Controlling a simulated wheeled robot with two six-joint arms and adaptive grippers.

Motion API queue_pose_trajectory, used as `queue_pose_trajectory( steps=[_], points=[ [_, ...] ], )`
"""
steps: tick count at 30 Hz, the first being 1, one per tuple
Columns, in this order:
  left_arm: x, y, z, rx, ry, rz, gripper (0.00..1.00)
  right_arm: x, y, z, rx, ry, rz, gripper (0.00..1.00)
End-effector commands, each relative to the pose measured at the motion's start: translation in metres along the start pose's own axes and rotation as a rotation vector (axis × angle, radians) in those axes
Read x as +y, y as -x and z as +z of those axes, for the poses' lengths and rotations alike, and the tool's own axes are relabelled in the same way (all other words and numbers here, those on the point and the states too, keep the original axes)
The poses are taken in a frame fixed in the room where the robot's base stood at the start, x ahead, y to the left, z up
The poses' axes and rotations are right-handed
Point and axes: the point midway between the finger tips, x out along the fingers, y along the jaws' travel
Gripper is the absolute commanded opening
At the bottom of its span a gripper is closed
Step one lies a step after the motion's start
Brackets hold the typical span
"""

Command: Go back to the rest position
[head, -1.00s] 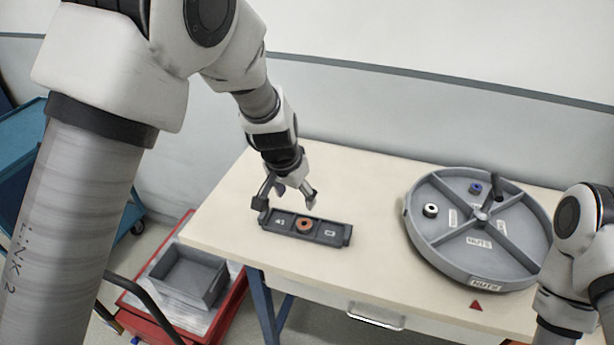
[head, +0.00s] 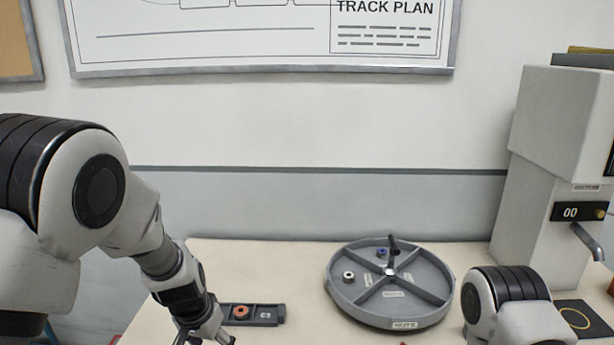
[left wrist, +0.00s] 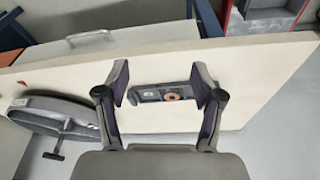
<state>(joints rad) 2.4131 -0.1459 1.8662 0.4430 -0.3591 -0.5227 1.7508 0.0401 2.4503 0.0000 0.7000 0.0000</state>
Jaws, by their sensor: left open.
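My left gripper (left wrist: 163,95) is open and empty in the left wrist view, above the table. Between its fingers in that view, beyond the fingertips, the dark tray (left wrist: 150,95) lies on the table with a copper-coloured ring (left wrist: 172,97) in it. In the head view my left gripper (head: 205,335) is at the bottom, partly cut off by the frame edge, beside the left end of the tray (head: 267,322). The ring (head: 241,313) sits in the tray there too. My right arm shows at the lower right, but its gripper is out of view.
A round grey divided carousel (head: 405,320) stands on the table (head: 300,262), holding a white ring (head: 348,277) and a blue ring (head: 381,252). A light dispenser (head: 545,190) marked 00 stands at the right. A board hangs on the wall. The table between tray and carousel is clear.

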Motion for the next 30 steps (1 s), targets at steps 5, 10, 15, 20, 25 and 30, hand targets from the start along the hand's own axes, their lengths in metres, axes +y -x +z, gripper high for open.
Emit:
queue_pose_trajectory(
  steps=[5,10,15,20,25,30],
  points=[
    [0.001,-0.036,0.031,-0.087,0.02,0.028,0.67,0.0,0.0,0.0,0.0,0.0,0.0,0.45],
    [0.002,-0.073,0.08,-0.206,0.037,0.057,0.67,0.0,0.0,0.0,0.0,0.0,0.0,0.45],
    [0.001,-0.115,0.154,-0.344,0.047,0.069,0.67,0.0,0.0,0.0,-0.001,0.0,0.0,0.45],
    [0.0,-0.154,0.264,-0.488,0.071,0.048,0.67,0.0,-0.001,0.0,0.0,0.0,0.0,0.45],
    [0.005,-0.163,0.384,-0.526,0.121,0.002,0.67,0.0,0.0,0.0,0.0,0.0,0.0,0.45],
    [0.008,-0.156,0.374,-0.313,0.201,-0.022,0.67,0.0,0.0,0.0,-0.001,0.0,0.0,0.45]
  ],
)
